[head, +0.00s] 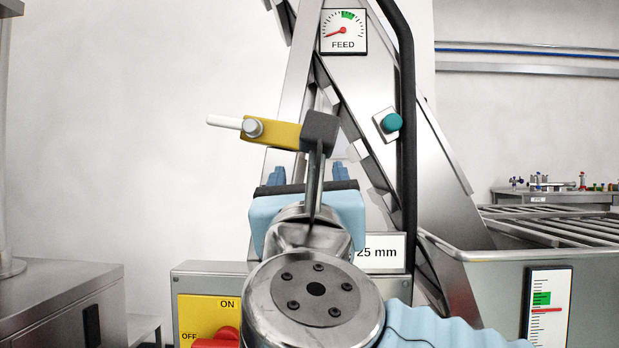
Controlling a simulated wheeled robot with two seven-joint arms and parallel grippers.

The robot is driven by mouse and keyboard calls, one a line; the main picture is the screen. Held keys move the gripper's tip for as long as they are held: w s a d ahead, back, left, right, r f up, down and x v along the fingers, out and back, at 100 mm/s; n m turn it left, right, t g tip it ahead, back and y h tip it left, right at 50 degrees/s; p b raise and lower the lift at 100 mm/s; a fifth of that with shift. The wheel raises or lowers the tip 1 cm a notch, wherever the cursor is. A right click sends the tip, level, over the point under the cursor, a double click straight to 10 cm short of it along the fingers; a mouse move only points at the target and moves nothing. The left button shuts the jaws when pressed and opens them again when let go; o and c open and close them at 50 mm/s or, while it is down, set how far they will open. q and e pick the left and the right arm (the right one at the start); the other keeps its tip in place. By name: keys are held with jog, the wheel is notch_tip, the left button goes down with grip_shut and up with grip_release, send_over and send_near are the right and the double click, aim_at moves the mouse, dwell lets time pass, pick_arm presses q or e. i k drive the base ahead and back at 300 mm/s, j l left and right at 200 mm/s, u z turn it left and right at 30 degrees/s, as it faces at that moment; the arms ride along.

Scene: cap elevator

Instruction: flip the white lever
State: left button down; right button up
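The white lever (224,121) is a short white rod pointing left from a round metal pivot on a yellow bar (272,132). The bar's right end is hidden behind a dark block on a thin metal post, which seems to belong to my wrist. My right gripper (307,173) is below and right of the lever, pointing away from the camera. Its two blue fingers stand apart at the sides of the light blue hand, with nothing seen between them. The post and hand partly hide them, and contact with the bar cannot be told. My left gripper is out of view.
A steel elevator frame stands behind, with a FEED dial (343,31), a teal button (393,123) and a black pipe (407,130). An ON/OFF panel (209,312) with a red knob is below left. A steel hopper (480,285) is right. The wall space left of the lever is clear.

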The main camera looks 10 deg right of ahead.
aim_at(250, 126)
jog(key=k+j, duration=0.2)
jog(key=k, duration=0.3)
jog(key=k+j, duration=0.15)
jog(key=k, duration=0.3)
